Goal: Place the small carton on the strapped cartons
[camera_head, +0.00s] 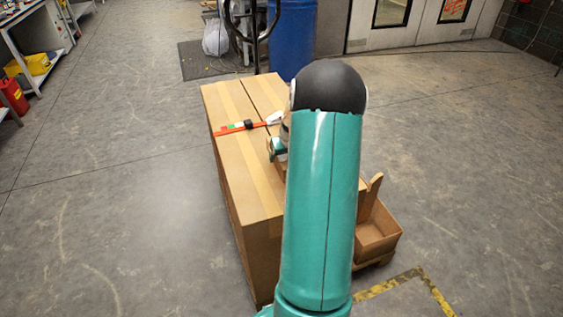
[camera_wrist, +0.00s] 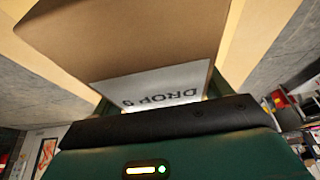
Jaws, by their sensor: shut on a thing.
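The strapped cartons (camera_head: 236,185) stand as a large tan block with tape along the top and an orange strap across the far part. In the wrist view, the small carton (camera_wrist: 135,35), brown with a white printed label, is held between the dark green fingers of my gripper (camera_wrist: 160,98). My gripper is shut on it. In the head view my gripper (camera_head: 278,149) shows only as a teal bit at the arm's left edge, over the cartons. My arm hides most of the small carton there, so I cannot tell whether it touches the top.
An open cardboard box (camera_head: 379,238) stands right of the strapped cartons, partly behind my arm. A blue drum (camera_head: 292,40) and a dark mat (camera_head: 205,62) are at the back. Shelving (camera_head: 40,40) stands far left.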

